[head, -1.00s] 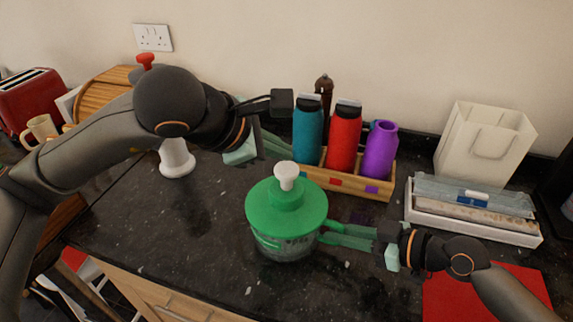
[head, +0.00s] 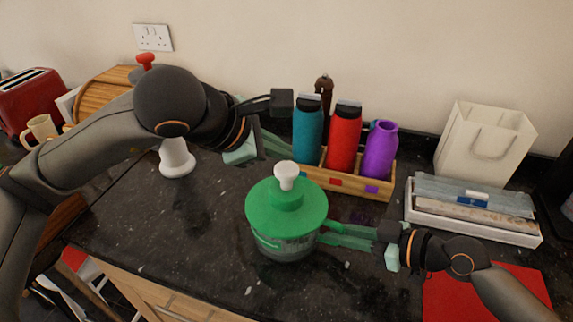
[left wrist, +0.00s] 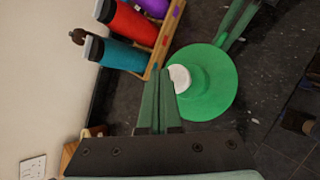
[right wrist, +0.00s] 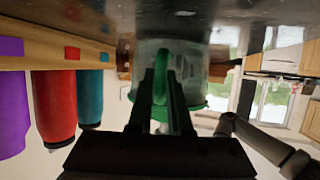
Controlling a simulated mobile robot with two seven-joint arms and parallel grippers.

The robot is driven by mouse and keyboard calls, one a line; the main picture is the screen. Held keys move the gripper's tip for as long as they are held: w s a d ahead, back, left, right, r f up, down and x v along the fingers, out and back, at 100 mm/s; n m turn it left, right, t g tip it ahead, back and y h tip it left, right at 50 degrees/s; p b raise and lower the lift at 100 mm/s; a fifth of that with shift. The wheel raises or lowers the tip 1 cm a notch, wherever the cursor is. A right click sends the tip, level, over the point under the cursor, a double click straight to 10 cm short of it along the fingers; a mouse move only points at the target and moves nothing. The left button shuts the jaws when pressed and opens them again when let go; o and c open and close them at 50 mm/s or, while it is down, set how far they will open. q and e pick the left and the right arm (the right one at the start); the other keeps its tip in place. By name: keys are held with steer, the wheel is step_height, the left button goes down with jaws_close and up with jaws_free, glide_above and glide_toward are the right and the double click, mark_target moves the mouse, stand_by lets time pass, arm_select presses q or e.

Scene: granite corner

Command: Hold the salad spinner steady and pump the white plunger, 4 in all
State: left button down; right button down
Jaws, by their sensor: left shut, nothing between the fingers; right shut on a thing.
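The green-lidded salad spinner (head: 262,215) stands upright on the dark counter, with a clear bowl below the lid. Its white plunger (head: 286,172) stands up from the middle of the lid. My left gripper (left wrist: 166,74) is shut and empty; in the left wrist view its fingertips appear beside the white plunger (left wrist: 180,78). In the head view it hangs above and behind the lid, apart from the plunger. My right gripper (head: 328,233) comes in from the right, shut on the spinner's green side handle (right wrist: 163,68), which shows between its fingers in the right wrist view.
Behind the spinner, a wooden rack (head: 345,184) holds teal, red and purple bottles. A white tray (head: 475,228) with packets and a white bag (head: 485,143) stand at right. A red mat (head: 515,285) lies front right.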

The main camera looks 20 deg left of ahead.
mark_target(281, 169)
arm_select(q)
steer(key=shift+f, duration=0.2)
stand_by(0.5)
steer(key=shift+f, duration=0.25)
steer(key=shift+f, duration=1.65)
stand_by(1.3)
steer(key=shift+r, duration=2.05)
steer(key=shift+r, duration=2.55)
